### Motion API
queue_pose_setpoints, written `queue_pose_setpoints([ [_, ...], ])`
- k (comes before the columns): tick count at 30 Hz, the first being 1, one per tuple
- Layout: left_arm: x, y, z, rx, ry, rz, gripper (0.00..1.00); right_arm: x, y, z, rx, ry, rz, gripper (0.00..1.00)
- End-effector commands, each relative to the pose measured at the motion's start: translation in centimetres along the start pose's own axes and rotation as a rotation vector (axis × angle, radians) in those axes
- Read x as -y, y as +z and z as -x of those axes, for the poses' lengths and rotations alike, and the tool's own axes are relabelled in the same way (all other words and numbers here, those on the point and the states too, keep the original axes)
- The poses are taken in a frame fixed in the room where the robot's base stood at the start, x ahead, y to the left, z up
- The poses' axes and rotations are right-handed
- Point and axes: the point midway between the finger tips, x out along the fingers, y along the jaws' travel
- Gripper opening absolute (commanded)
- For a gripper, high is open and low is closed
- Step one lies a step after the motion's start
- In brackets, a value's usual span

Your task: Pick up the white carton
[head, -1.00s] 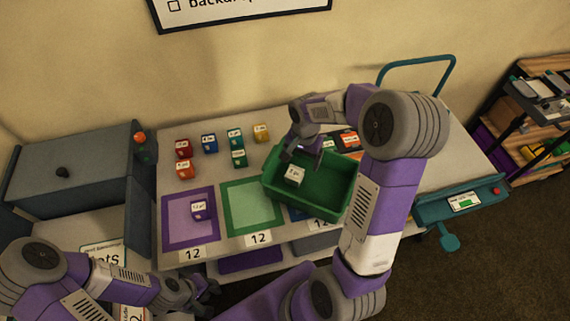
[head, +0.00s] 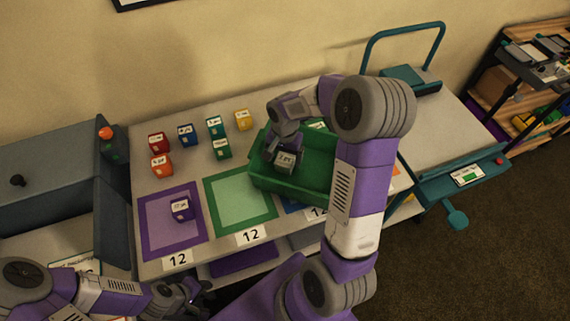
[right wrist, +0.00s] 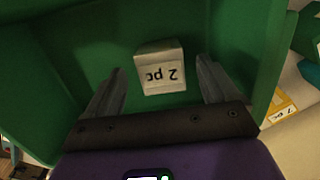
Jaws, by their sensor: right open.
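The white carton (head: 285,160) sits inside the green crate (head: 310,187); its label reads "2 pc" in the right wrist view (right wrist: 160,72). My right gripper (head: 281,155) reaches down into the crate over the carton. In the right wrist view the right gripper (right wrist: 160,88) is open, with one finger on each side of the carton and visible gaps between. My left gripper (head: 195,295) is low at the front left, away from the crate; its fingers are too small and dark to read.
Several coloured cartons (head: 213,127) stand at the back left of the table. A purple carton (head: 181,209) stands on the purple square (head: 155,235). The green square (head: 240,200) is empty. A teal-handled cart (head: 440,130) stands at the right. The crate walls surround my right gripper.

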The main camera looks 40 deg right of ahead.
Motion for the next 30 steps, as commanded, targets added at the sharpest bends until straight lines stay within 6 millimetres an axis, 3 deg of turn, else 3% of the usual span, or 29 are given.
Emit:
queue_pose_setpoints([
  [9,0.4,-0.1,-1.0,0.0,0.0,0.0,0.35,0.0,-1.0,-4.5,0.001,0.002,0.0,0.87],
  [19,0.4,-0.1,-1.1,0.0,0.0,0.0,0.35,0.0,-1.0,-4.9,0.0,0.0,-0.001,0.86],
  [30,0.4,-0.1,-1.1,0.0,0.0,0.0,0.35,0.1,-1.0,-4.9,-0.001,0.0,0.0,0.29],
])
